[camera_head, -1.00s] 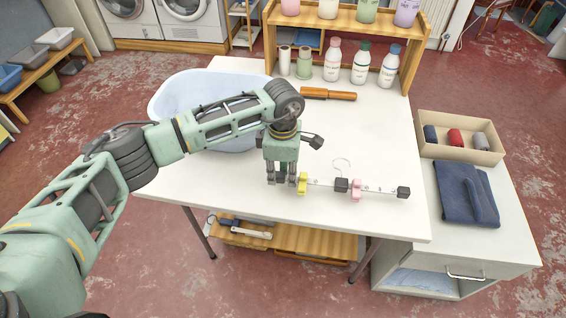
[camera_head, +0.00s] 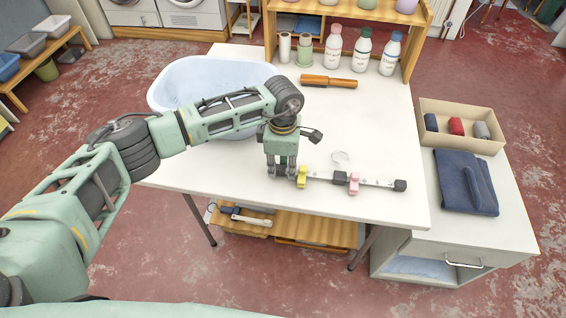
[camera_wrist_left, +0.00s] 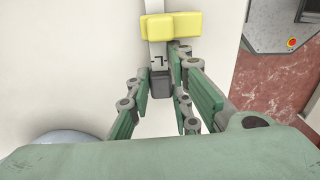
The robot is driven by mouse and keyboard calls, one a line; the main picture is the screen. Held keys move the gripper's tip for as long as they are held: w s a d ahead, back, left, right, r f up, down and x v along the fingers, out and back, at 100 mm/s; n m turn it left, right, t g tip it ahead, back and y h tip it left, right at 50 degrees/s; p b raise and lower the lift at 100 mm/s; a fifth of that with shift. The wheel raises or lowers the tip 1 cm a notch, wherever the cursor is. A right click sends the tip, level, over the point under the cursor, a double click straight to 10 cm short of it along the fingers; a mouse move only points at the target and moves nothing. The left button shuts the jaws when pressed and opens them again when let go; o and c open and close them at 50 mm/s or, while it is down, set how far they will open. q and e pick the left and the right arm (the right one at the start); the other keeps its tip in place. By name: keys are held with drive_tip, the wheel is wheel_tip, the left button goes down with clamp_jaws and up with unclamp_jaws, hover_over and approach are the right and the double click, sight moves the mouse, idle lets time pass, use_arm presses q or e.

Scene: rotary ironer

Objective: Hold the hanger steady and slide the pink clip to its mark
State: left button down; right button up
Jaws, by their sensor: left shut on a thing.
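The hanger (camera_head: 378,182) lies across the white table, its pale bar running left to right and its thin hook (camera_head: 340,157) behind the bar. A yellow clip (camera_head: 301,177) sits near its left end. The pink clip (camera_head: 353,184) sits just right of a dark block (camera_head: 340,177) at the middle. A black cap (camera_head: 400,185) ends the bar. My left gripper (camera_head: 281,175) is shut on the hanger's left end. The left wrist view shows its fingers (camera_wrist_left: 160,82) around the dark end block, close to the yellow clip (camera_wrist_left: 170,25). Small dark marks show on the bar. My right gripper is out of view.
A blue-white basin (camera_head: 185,85) stands back left on the table (camera_head: 230,200). A cabinet at right bears a box (camera_head: 460,142) and folded blue cloth (camera_head: 466,185). Table around the pink clip is clear.

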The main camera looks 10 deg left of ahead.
use_arm(q)
drive_tip(key=shift+f, duration=0.15)
idle(0.3)
drive_tip(key=c, duration=1.8)
unclamp_jaws()
drive_tip(key=shift+r, duration=0.35)
drive_tip(key=shift+c, duration=0.2)
clamp_jaws()
